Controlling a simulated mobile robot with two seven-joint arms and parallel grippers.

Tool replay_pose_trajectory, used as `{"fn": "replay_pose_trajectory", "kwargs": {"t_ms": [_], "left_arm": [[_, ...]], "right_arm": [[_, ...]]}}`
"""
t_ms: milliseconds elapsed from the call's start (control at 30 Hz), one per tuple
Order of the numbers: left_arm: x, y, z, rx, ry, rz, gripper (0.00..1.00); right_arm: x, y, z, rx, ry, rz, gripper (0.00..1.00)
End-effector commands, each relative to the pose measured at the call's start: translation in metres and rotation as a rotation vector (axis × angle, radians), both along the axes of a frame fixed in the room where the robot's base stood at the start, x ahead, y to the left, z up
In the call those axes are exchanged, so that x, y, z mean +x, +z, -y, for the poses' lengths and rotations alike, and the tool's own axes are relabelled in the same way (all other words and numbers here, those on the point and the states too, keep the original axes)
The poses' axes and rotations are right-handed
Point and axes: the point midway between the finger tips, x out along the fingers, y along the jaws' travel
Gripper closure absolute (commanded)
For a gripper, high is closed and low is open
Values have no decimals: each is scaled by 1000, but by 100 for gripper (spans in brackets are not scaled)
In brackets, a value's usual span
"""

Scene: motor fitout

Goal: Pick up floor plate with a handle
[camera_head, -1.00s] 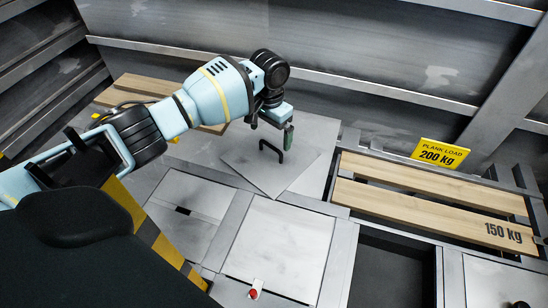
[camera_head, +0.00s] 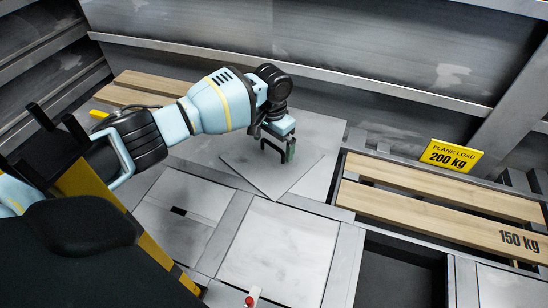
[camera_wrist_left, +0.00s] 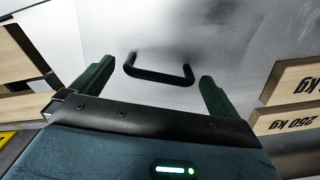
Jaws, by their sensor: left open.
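The floor plate (camera_head: 277,185) is a grey square sheet lying turned at an angle on the grey floor panels, in the middle of the head view. Its black bar handle (camera_head: 270,143) stands up from it and is partly covered by my left gripper (camera_head: 276,148). In the left wrist view the handle (camera_wrist_left: 158,75) lies between the two green fingers of my left gripper (camera_wrist_left: 152,80), slightly beyond their tips. The fingers are apart and hold nothing. My right gripper is not in view.
Wooden planks (camera_head: 440,211) lie to the right, beside a yellow load sign (camera_head: 450,156). A dark open gap (camera_head: 398,270) is in the floor at front right. More planks (camera_head: 140,90) lie at the back left. A ribbed metal wall (camera_head: 350,60) closes the back.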

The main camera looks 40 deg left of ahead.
Motion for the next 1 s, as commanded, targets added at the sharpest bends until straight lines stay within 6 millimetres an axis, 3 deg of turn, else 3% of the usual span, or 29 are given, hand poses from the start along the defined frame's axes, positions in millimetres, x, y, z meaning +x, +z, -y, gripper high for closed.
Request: {"fn": "replay_pose_trajectory", "kwargs": {"t_ms": [33,100,367,833,1000], "left_arm": [[-1,-14,-1,2,0,-5,0],[-1,-21,0,1,0,-5,0],[0,-21,0,0,0,0,0],[-1,-22,0,0,0,-1,59],[0,-20,0,0,0,1,59]], "right_arm": [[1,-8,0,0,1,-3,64],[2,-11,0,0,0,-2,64],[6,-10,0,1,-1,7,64],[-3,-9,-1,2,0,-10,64],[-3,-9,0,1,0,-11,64]]}}
